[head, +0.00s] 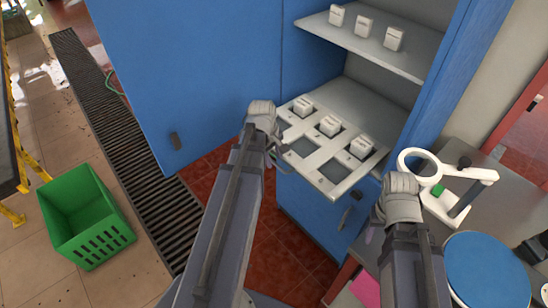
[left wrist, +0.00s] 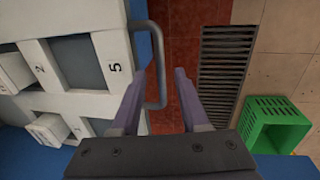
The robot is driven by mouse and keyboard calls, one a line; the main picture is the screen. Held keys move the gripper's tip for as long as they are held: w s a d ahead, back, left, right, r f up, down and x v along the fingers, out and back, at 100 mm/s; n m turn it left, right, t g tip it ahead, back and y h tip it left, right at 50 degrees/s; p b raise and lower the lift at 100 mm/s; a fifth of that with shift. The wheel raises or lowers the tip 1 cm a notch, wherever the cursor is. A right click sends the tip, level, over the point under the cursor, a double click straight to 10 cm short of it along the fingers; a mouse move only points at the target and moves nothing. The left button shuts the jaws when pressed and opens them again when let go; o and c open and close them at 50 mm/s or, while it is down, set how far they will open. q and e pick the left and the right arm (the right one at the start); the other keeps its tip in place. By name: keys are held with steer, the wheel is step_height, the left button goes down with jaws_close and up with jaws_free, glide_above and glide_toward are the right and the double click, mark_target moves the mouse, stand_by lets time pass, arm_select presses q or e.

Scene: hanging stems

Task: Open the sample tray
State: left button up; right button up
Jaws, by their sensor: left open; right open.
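The sample tray (head: 312,166) is a pale slab with dark square slots and several white boxes at the blue cabinet's middle opening. Its numbered top (left wrist: 92,101) also shows in the left wrist view, with a grey bar handle (left wrist: 160,88) on its front edge. My left gripper (head: 277,153) is at that front edge. In the left wrist view, my left gripper (left wrist: 168,88) is open, with the handle between its fingers and not clamped. My right gripper (head: 371,234) is partly hidden below its wrist, right of the tray, holding nothing visible.
An upper shelf (head: 360,42) with white boxes is above the tray. A blue door (head: 190,70) stands open at left. A white ring magnifier (head: 445,185) and a blue disc (head: 487,270) are on the right bench. A green crate (head: 85,215) stands on the floor.

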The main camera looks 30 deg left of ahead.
arm_select(q)
step_height(320, 180, up, 7)
steer(key=s+p, duration=0.1)
steer(key=p, duration=0.5)
steer(key=shift+a, duration=0.2)
steer(key=shift+s, duration=0.1)
steer(key=s+d+m, duration=0.3)
steer(key=d+m, duration=0.3)
steer(key=d, duration=0.3)
steer(key=s+d+m+g+y, duration=0.1)
steer(key=s+d+m, duration=0.2)
steer(key=d+m, duration=0.3)
steer(key=s+d+m+g+y, duration=0.1)
steer(key=s+d+m, duration=0.2)
steer(key=d, duration=0.9)
steer(key=m, duration=0.3)
steer(key=shift+s+f, duration=0.15)
steer(key=shift+s, duration=0.2)
